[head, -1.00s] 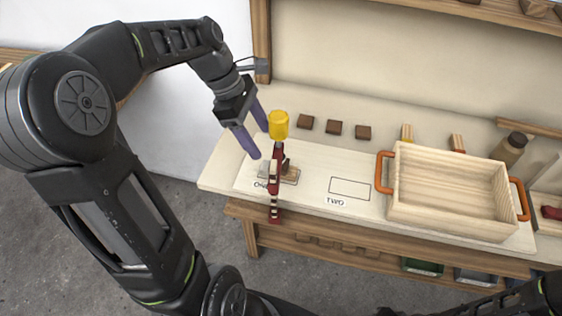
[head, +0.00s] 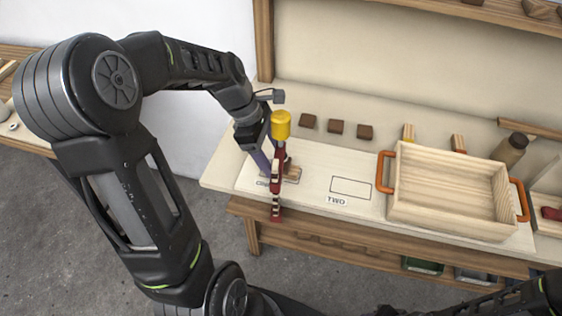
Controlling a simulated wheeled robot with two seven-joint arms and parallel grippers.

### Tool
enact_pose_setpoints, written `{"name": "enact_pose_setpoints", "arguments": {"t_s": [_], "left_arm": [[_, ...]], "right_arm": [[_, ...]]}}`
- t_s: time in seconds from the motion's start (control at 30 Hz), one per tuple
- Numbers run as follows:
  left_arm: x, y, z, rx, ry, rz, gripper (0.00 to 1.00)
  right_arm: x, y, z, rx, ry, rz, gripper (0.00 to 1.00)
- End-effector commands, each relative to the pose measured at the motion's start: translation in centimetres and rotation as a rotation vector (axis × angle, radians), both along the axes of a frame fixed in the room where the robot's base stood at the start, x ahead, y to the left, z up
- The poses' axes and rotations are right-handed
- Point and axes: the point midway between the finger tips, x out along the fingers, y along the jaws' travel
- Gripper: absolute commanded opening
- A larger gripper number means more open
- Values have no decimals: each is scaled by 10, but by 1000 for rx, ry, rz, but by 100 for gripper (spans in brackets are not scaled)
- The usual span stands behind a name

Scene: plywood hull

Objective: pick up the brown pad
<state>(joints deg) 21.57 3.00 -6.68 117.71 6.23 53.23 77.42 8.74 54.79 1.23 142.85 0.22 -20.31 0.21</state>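Several brown pieces are in view, and I cannot tell for certain which is the brown pad. One small brown piece (head: 288,161) is beside the red clamp (head: 276,181) with a yellow handle (head: 281,124), above a light wooden piece (head: 293,175) at the spot with the partly covered label. Three brown blocks (head: 307,121), (head: 335,127), (head: 364,131) lie in a row farther back. My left gripper (head: 267,160), with purple fingers, is low at the clamp, close to the small brown piece. The clamp partly hides its fingertips, so its opening and any contact are unclear. My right gripper is out of view.
A wooden tray (head: 450,218) with orange handles stands on the bench to the right. An empty outlined rectangle marked TWO (head: 350,188) lies between clamp and tray. A brown bottle (head: 509,150) stands behind the tray. The clamp stands upright at the bench's front edge.

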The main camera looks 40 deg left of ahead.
Motion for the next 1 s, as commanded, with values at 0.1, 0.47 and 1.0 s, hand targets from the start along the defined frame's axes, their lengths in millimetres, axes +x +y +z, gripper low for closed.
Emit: {"name": "enact_pose_setpoints", "arguments": {"t_s": [0.1, 0.47, 1.0], "left_arm": [[0, -2, -5, 0, 0, 0, 66], [0, -2, -4, 0, 0, 0, 66], [0, -2, -4, 0, 0, 0, 37]], "right_arm": [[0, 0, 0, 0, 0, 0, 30], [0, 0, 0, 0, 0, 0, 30], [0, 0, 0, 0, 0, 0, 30]]}}
